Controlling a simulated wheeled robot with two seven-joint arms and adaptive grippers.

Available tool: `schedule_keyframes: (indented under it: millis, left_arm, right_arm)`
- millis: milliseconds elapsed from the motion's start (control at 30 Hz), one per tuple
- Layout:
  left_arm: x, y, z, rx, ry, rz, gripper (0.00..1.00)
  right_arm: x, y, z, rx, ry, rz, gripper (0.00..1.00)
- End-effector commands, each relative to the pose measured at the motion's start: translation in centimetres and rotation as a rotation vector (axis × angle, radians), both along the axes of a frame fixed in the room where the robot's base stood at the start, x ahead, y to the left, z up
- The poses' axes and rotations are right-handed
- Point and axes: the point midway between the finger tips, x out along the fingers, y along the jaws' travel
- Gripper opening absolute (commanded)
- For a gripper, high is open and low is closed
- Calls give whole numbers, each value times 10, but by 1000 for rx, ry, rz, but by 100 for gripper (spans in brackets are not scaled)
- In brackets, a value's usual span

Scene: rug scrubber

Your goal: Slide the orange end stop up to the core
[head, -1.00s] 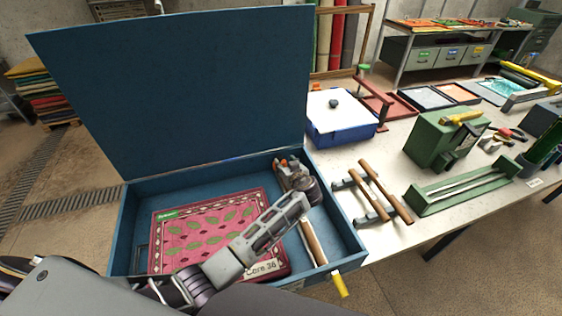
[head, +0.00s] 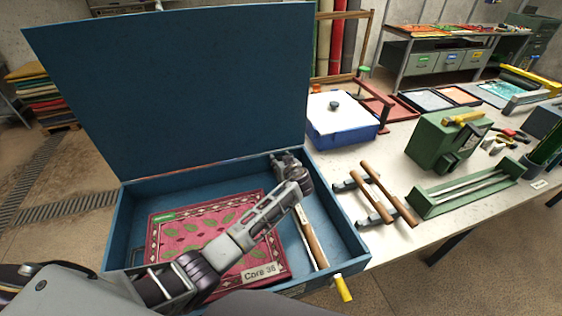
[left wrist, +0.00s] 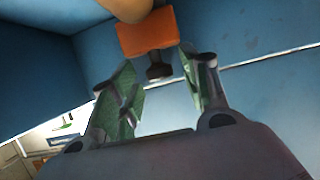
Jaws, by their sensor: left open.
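The orange end stop (left wrist: 148,32) shows near the top of the left wrist view, with a dark knob or stem below it. A tan rounded piece (left wrist: 125,8), apparently the core's end, shows just above the stop; whether they touch I cannot tell. In the head view the wooden core (head: 311,240) lies along the right side of the blue case. My left gripper (left wrist: 158,75) is open, its green-padded fingers either side of the dark stem and just short of the orange block. In the head view this gripper (head: 284,160) is at the case's back right corner, hiding the stop.
The blue case (head: 345,232) has its lid (head: 175,85) raised behind. A patterned red rug (head: 215,228) and a "Core 38" label (head: 262,272) lie inside under my arm. A yellow handle (head: 342,288) sticks out in front.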

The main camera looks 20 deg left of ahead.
Motion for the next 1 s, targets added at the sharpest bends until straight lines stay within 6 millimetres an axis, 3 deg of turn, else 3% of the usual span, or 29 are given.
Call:
schedule_keyframes:
  millis: [100, 467, 767, 1000]
  left_arm:
    - [0, 0, 0, 0, 0, 0, 46]
    - [0, 0, 0, 0, 0, 0, 0]
    - [-3, -2, -1, -1, 1, -1, 0]
    - [-18, -14, -2, -2, 2, -3, 0]
  right_arm:
    - [0, 0, 0, 0, 0, 0, 40]
    - [0, 0, 0, 0, 1, 0, 40]
    - [-1, 3, 0, 3, 1, -1, 40]
    - [0, 4, -3, 4, 1, -1, 40]
